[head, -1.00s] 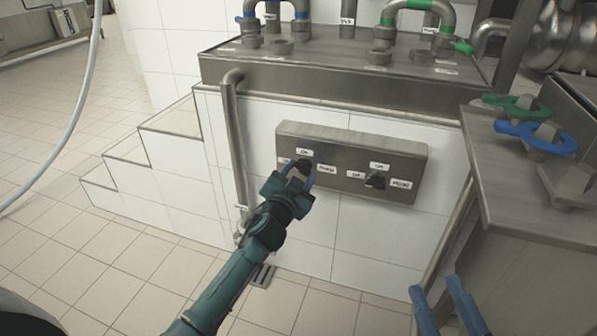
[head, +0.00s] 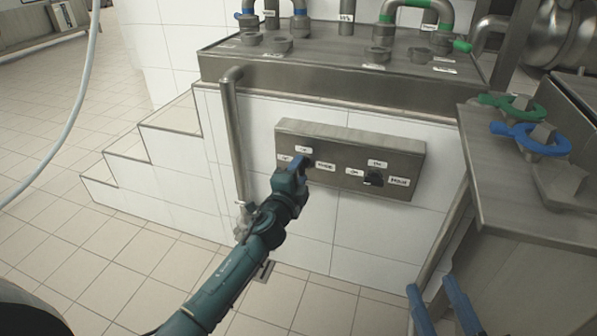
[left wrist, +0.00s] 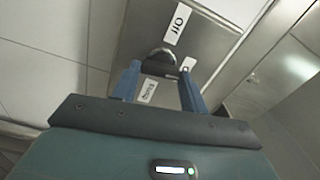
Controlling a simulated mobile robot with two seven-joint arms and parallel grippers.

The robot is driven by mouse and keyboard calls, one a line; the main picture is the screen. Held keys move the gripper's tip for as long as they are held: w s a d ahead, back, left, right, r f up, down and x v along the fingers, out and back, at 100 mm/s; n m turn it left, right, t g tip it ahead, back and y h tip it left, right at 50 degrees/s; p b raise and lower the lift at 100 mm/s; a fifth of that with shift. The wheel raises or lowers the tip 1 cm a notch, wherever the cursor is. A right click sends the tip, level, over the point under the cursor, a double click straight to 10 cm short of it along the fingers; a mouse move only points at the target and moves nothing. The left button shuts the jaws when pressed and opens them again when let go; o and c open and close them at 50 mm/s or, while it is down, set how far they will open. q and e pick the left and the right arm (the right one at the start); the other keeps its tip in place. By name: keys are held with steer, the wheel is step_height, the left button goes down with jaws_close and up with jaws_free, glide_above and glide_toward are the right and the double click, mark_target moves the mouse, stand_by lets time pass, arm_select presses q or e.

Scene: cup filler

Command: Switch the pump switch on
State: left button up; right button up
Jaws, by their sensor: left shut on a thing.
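The grey control box (head: 345,190) is on the white tiled wall and carries two dark rotary knobs with white labels. My left gripper (head: 299,166) is at the left knob, which its fingers mostly hide in the head view. The left wrist view shows this rounded knob (left wrist: 158,57) between the blue fingertips, with a label near it that seems to name the pump. The left gripper is shut on the knob. The knob's exact setting is unclear. The right knob (head: 373,177) is untouched. My right gripper (head: 440,303) is open and empty at the lower right.
A vertical pipe (head: 235,140) runs just left of the box. A metal counter (head: 510,195) with green and blue ring-shaped parts stands at the right. A metal ledge with pipes (head: 340,70) is above. Tiled steps (head: 140,150) and open floor lie left.

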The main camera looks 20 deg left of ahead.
arm_select(q)
steer(key=shift+m, duration=0.8)
steer(key=shift+r, duration=0.1)
arm_select(e)
steer(key=shift+f, duration=0.1)
arm_select(q)
steer(key=o, duration=1)
arm_select(e)
steer(key=shift+s+d, duration=0.1)
